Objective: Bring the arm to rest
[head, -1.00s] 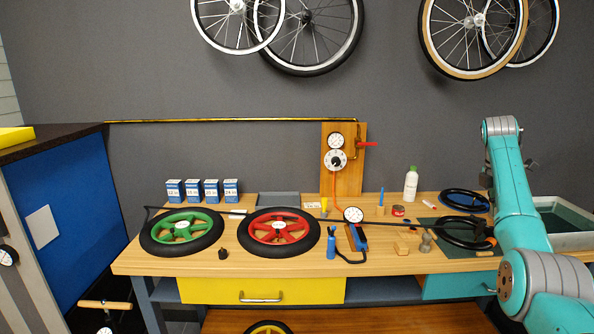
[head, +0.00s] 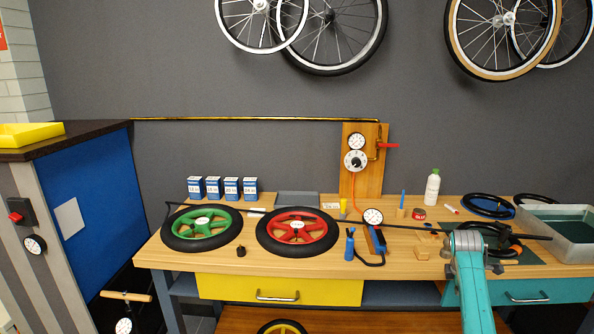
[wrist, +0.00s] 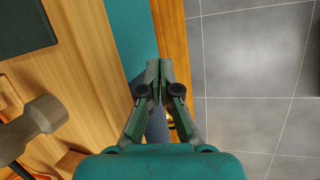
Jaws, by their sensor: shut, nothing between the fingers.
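My gripper (wrist: 153,92) is shut and empty in the wrist view. It points down past the front edge of the wooden workbench, with the grey tiled floor to the right. In the head view my turquoise arm (head: 472,280) stands low at the right front of the bench, and my gripper cannot be made out there.
The bench (head: 330,270) holds a green wheel (head: 202,225), a red wheel (head: 297,230), a gauge (head: 373,217), a white bottle (head: 432,187) and a grey water tub (head: 570,230). A yellow drawer (head: 230,287) is in its front. Tiled floor (wrist: 255,90) is clear.

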